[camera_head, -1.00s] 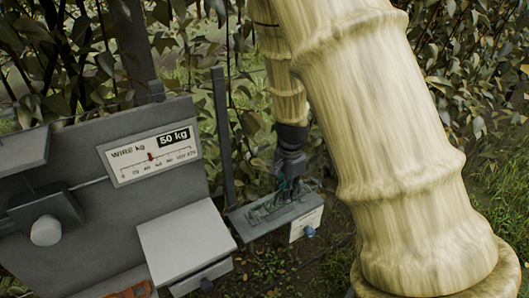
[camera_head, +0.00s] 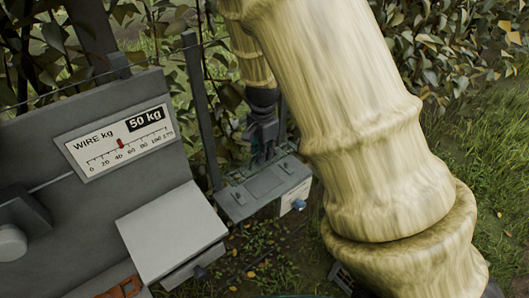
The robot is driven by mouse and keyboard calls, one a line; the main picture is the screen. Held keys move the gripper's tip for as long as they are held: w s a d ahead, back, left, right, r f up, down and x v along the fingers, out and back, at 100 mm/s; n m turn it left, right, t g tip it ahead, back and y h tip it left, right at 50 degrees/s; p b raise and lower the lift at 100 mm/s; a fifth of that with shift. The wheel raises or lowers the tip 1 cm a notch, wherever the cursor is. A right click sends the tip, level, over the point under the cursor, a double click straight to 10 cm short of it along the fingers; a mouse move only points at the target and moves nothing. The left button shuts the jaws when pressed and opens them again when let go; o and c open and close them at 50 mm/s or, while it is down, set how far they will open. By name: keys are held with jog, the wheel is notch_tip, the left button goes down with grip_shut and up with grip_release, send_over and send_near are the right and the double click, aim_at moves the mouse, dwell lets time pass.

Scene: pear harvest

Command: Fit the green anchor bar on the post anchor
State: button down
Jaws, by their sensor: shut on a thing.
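My gripper (camera_head: 262,156) hangs with its fingers pointing down, just above the back edge of a small grey box (camera_head: 237,211). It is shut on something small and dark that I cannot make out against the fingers. The green anchor bar cannot be picked out clearly. A thin dark upright post (camera_head: 201,112) stands left of my gripper, behind the box. The post anchor itself cannot be told apart at this size. My thick pale arm covers the area to the right of the box.
A grey panel with a wire gauge (camera_head: 120,140) marked 50 kg stands at the left. A pale grey shelf (camera_head: 171,232) juts out below it, and an orange thing (camera_head: 120,288) lies at the bottom edge. A blue knob (camera_head: 299,204) is on the box front. Leafy hedge fills the back.

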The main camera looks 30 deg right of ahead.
jog(key=shift+w+d+f, duration=0.1)
jog(key=shift+f, duration=0.25)
jog(key=shift+s+f+b, duration=0.3)
jog(key=shift+s+b, duration=0.45)
jog(key=shift+b, duration=0.1)
jog(key=shift+w+f+b, duration=0.25)
jog(key=shift+f+b, duration=0.1)
jog(key=shift+f, duration=0.15)
jog(key=shift+w+f+b, duration=0.2)
jog(key=shift+f+b, duration=0.15)
jog(key=shift+f, duration=0.1)
jog(key=shift+s+f+b, duration=0.2)
jog(key=shift+s+b, duration=0.1)
jog(key=shift+b, duration=0.05)
jog(key=shift+w+f, duration=0.1)
jog(key=shift+w, duration=0.1)
jog(key=shift+s, duration=0.15)
jog(key=shift+p, duration=0.65)
jog(key=shift+f+b, duration=0.55)
jog(key=shift+f, duration=1.45)
dwell(2.5)
